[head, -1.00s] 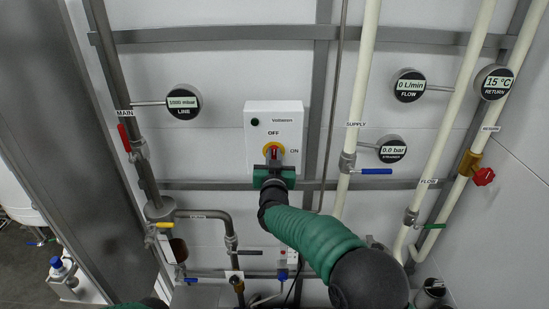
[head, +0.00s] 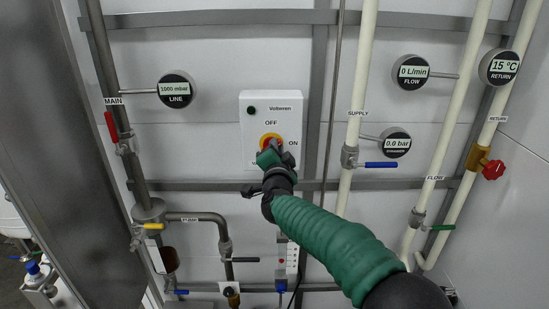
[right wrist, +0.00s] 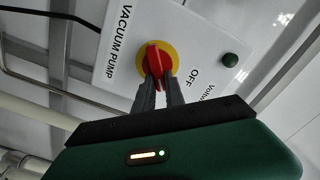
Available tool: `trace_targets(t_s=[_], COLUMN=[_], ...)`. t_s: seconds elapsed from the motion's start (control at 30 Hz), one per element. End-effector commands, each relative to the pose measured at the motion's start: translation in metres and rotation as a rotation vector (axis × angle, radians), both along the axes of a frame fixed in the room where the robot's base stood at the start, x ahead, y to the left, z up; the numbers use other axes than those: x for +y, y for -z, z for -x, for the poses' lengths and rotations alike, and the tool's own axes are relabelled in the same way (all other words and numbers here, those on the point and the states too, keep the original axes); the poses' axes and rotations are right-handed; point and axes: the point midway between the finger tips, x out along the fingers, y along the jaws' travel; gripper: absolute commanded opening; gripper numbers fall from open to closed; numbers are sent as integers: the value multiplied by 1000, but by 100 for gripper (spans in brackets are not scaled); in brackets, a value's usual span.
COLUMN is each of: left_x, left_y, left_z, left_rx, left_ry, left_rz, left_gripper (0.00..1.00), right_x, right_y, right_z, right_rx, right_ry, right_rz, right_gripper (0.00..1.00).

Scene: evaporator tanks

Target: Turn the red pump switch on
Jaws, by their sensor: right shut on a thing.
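The red pump switch (head: 270,141) is a red handle on a yellow disc, on a white control box marked OFF above and ON to the right. My right gripper (head: 271,150) covers the lower part of the switch in the head view. In the right wrist view, the fingers (right wrist: 159,88) are shut on the red handle (right wrist: 153,57). The box also reads VACUUM PUMP. A dark green lamp (head: 251,110) sits at its upper left. My left gripper is out of view.
The supply pipe (head: 354,130) with a blue-handled valve (head: 381,165) stands right of the box. The main pipe (head: 130,155) with a red lever (head: 111,126) stands left. Gauges read 1000 mbar, 0 L/min and 0.0 bar. A socket strip (head: 292,258) is below.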

Motion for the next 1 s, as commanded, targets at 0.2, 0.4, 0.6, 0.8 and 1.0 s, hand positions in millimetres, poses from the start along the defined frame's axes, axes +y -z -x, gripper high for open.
trace_targets(t_s=[0.2,0.4,0.6,0.8,1.0], left_x=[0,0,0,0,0], left_y=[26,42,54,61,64], left_z=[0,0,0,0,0], left_rx=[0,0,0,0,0], left_ry=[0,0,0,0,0], left_rz=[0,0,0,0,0], left_gripper=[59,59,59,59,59], right_x=[-3,-4,-5,-5,-4], right_y=[10,14,17,19,20], right_z=[0,0,0,0,-1], right_rx=[2,4,7,9,11], right_ry=[0,2,3,3,3], right_rz=[-203,-381,-520,-612,-656], right_gripper=[0,0,0,0,0])
